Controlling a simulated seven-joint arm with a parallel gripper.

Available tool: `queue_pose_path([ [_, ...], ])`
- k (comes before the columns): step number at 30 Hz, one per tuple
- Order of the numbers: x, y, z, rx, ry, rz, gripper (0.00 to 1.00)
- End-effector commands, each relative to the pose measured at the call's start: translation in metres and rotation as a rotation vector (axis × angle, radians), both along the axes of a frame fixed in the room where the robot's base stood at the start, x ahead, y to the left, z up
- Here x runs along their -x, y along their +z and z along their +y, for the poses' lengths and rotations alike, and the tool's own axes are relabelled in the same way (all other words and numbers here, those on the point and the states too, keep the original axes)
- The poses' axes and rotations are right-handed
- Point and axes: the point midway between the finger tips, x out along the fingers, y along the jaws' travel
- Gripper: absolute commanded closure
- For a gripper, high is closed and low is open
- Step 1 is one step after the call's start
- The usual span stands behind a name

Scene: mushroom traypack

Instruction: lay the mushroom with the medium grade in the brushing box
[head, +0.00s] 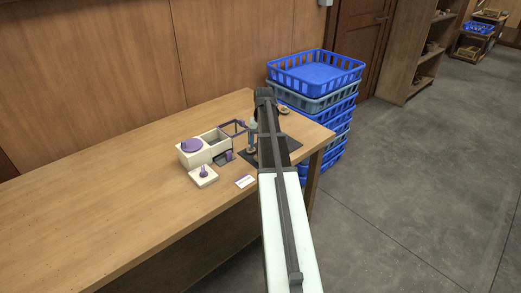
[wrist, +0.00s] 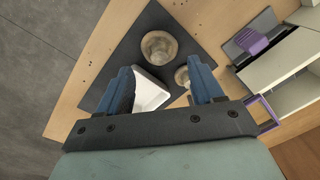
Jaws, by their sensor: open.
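In the wrist view, a larger brown mushroom (wrist: 158,47) lies on the dark mat (wrist: 145,25), just beyond my fingertips. A smaller mushroom (wrist: 181,75) lies by the inner side of the right finger. I cannot tell which is the medium grade. My gripper (wrist: 159,66) is open with nothing held, its blue fingers over the mat. A white tray-like piece (wrist: 150,92) shows between the fingers, partly hidden by the left one. In the head view, a cream box (head: 205,149) with compartments and a purple round top (head: 191,146) stands left of the mat. I cannot tell which part is the brushing box.
A small cream block with a purple knob (head: 203,174) and a white card (head: 245,181) lie near the table's front. A dark purple-edged frame (head: 234,128) adjoins the box. Stacked blue crates (head: 315,75) stand beyond the table's right end. The table's left side is clear.

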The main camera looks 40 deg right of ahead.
Motion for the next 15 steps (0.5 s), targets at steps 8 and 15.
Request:
queue_pose_path([
  [8,0.001,0.02,-0.001,0.0,0.0,0.0,0.23],
  [15,0.001,0.021,-0.001,0.0,0.0,0.0,0.17],
])
